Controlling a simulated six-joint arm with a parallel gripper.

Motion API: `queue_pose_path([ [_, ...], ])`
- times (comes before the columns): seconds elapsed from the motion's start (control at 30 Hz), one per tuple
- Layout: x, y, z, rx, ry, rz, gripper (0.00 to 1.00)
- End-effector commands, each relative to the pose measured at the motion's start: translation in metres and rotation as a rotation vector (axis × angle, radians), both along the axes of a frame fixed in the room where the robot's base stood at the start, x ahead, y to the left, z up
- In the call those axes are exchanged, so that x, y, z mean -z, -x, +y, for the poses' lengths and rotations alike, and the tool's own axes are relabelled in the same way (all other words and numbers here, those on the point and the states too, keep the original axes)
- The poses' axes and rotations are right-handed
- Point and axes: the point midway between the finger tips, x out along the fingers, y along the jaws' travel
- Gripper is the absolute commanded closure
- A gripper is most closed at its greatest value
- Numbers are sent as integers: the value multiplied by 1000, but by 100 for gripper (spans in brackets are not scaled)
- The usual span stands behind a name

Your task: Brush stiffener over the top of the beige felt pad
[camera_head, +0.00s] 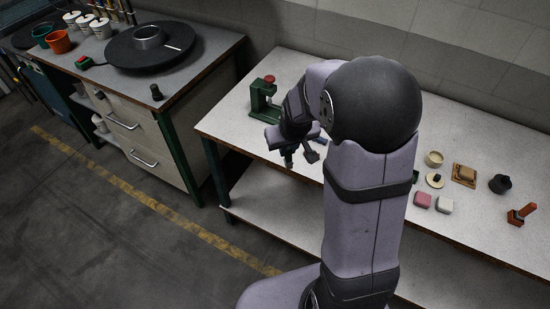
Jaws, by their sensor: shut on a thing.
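My gripper (301,158) is low over the left part of the pale worktable, near its front edge. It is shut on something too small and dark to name. A pale beige pad (445,205) lies on the table to the right of my arm, beside a pink pad (422,200). A tan block (466,172) sits on a small wooden board behind them; I cannot tell for sure which is the felt pad. A cream cup (434,158) stands behind a round disc with a dark knob (435,181). No brush can be made out. My gripper is well left of all these.
A green press with a red knob (264,97) stands at the table's back left. A dark pot (500,184) and an orange-red tool (522,213) are at the right. My arm hides the table's middle. A separate bench (200,72) is at the left.

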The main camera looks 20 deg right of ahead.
Motion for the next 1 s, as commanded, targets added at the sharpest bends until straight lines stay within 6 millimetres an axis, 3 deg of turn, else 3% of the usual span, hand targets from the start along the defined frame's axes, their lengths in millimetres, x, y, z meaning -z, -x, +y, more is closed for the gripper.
queue_pose_path([
  [0.2, -14, -25, -89, 5, 99, 28, 100],
  [0.47, -22, -29, -205, -1, 226, 63, 100],
  [0.8, -27, 8, -350, -3, 381, 104, 100],
  [1.0, -28, 42, -415, -1, 452, 122, 100],
])
